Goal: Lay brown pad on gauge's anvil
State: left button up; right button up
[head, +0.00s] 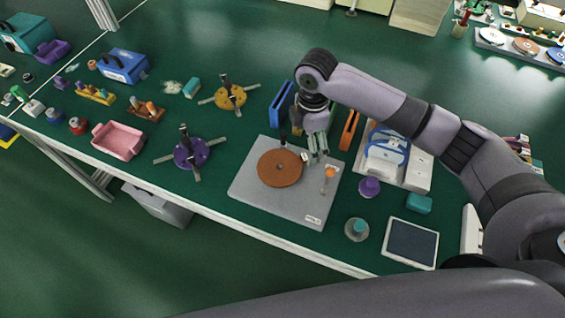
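A round brown pad (280,168) lies flat, as far as I can see, on a light grey slab (258,196) with a label at its front corner. I take this slab to be the gauge's base; a small post with an orange top (330,173) stands on its right part. I cannot make out a separate anvil; the pad may cover it. My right gripper (315,156) points down over the back right of the slab, beside the pad's right edge. Its fingers are too small to tell whether they are open or touch anything. My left gripper is not in view.
Right of the slab are a purple knob (369,187), a teal-topped jar (356,229), a dark-faced tablet (411,243) and a white tray (416,175). A purple spider fixture (191,153) stands left. A rack (540,57) with several discs is far right.

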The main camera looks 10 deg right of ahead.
aim_at(303, 157)
jog(key=shift+a+f, duration=0.1)
jog(key=shift+f, duration=0.8)
jog(key=f, duration=0.1)
jog(key=f+p, duration=0.1)
jog(key=f, duration=0.1)
jog(key=shift+w+a+f, duration=0.1)
jog(key=shift+a+f, duration=0.15)
jog(key=shift+f, duration=0.6)
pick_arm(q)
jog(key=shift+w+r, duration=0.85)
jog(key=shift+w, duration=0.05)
pick_arm(e)
jog(key=shift+c, duration=0.5)
